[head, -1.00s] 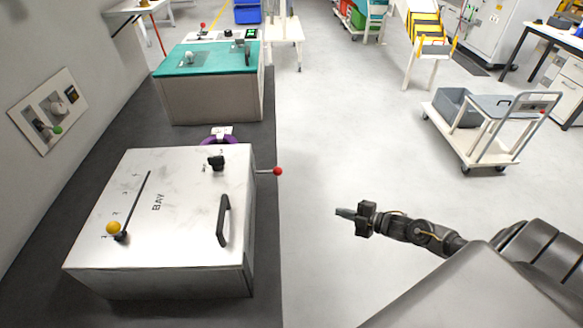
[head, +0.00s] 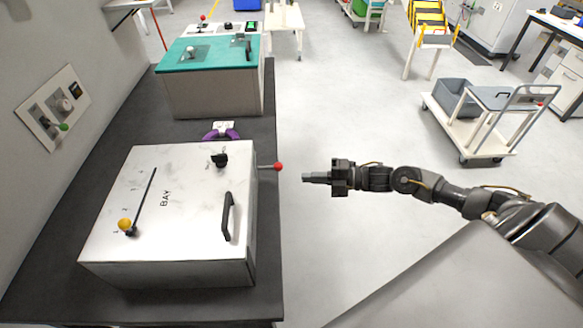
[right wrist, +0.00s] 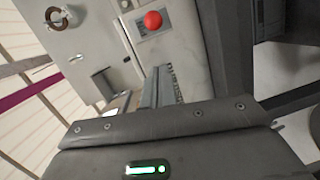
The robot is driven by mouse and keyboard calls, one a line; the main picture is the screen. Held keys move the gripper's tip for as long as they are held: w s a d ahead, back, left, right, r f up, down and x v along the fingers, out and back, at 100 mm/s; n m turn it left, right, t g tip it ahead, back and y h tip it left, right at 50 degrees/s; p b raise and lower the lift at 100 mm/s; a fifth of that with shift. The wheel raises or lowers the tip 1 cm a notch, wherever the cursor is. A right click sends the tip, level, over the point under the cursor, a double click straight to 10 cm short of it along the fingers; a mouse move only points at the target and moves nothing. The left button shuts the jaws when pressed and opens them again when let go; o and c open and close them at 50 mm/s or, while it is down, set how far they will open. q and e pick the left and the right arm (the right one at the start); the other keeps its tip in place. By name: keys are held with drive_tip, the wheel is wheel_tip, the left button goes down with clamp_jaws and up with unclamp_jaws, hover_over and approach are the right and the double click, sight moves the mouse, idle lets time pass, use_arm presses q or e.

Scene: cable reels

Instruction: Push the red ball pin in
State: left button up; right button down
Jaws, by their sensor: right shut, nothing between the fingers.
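The red ball pin (head: 279,167) sticks out to the right from the side of the metal box marked BAY (head: 190,185), with a thin rod between ball and box. In the right wrist view the red ball (right wrist: 152,20) shows in front of the box side, beyond the fingers. My right gripper (head: 305,177) is shut and empty. It points left towards the ball, a short gap to its right and slightly lower in the head view. In the right wrist view the shut fingers (right wrist: 160,88) show at the middle. My left gripper is not in view.
The box top carries a black handle (head: 228,217), a black knob (head: 219,160) and a yellow-knobbed lever (head: 125,225). A purple ring (head: 222,132) lies behind the box. A teal-topped case (head: 210,62) stands farther back. Floor to the right is clear up to a trolley (head: 475,140).

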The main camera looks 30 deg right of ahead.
sight(275, 167)
drive_tip(key=w+a+f+p, duration=0.1)
drive_tip(key=w+a+p, duration=0.1)
drive_tip(key=w, duration=0.4)
drive_tip(key=shift+a, duration=0.65)
drive_tip(key=shift+a, duration=0.1)
